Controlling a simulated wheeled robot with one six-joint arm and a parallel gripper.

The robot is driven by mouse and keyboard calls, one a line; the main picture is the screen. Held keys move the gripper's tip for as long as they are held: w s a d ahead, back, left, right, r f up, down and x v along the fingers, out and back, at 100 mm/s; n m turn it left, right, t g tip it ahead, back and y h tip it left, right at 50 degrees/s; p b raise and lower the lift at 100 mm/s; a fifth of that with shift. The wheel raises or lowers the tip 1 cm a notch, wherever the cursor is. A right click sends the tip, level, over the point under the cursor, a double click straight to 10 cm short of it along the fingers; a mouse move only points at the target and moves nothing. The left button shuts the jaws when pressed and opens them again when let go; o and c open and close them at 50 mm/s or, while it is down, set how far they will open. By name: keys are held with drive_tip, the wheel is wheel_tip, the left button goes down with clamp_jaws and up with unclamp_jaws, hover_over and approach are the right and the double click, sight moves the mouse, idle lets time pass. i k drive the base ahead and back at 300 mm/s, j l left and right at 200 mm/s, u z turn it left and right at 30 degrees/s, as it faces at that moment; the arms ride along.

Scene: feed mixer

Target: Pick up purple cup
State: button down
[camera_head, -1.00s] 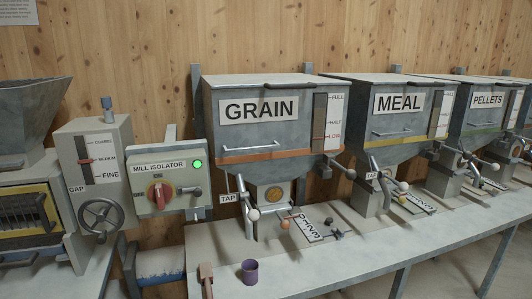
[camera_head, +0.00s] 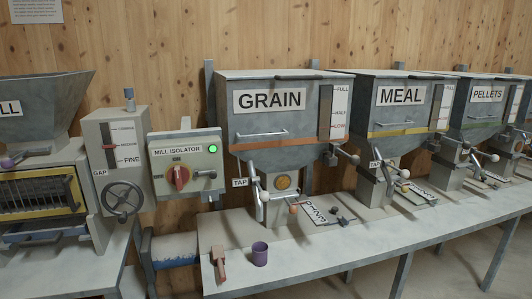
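A purple cup (camera_head: 260,254) stands upright on the pale bench top near its front left corner, below the GRAIN hopper. A brown wooden-handled tool (camera_head: 219,262) lies just to its left, apart from it. My gripper is not in view.
The grey bench (camera_head: 330,247) runs right beneath the GRAIN (camera_head: 270,128), MEAL and PELLETS hoppers, whose tap levers (camera_head: 265,196) stick out behind the cup. The mill isolator box (camera_head: 187,170) is at left. The bench right of the cup is clear.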

sight(259, 249)
drive_tip(key=i+j, duration=0.1)
drive_tip(key=i, duration=0.8)
